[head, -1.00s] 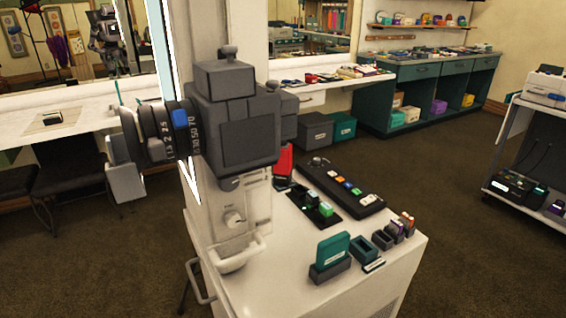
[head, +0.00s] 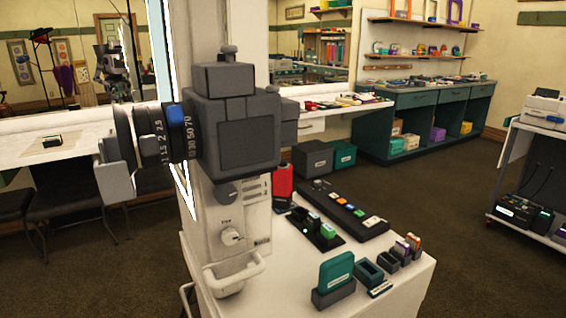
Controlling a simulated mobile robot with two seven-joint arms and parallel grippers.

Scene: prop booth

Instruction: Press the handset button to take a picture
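A dark grey box camera (head: 234,128) with a ringed, numbered lens (head: 163,135) is mounted on a white booth column (head: 226,222), its lens pointing left. A red upright object (head: 282,181) stands behind the column's right side on the white counter (head: 270,295). It may be the handset; its lower part is partly hidden and I cannot make out a button on it. A dark control strip (head: 343,206) with several coloured buttons lies to its right. Neither of my grippers shows in the head view.
A white cart (head: 537,160) stands at the far right. Carpet (head: 450,215) between is clear.

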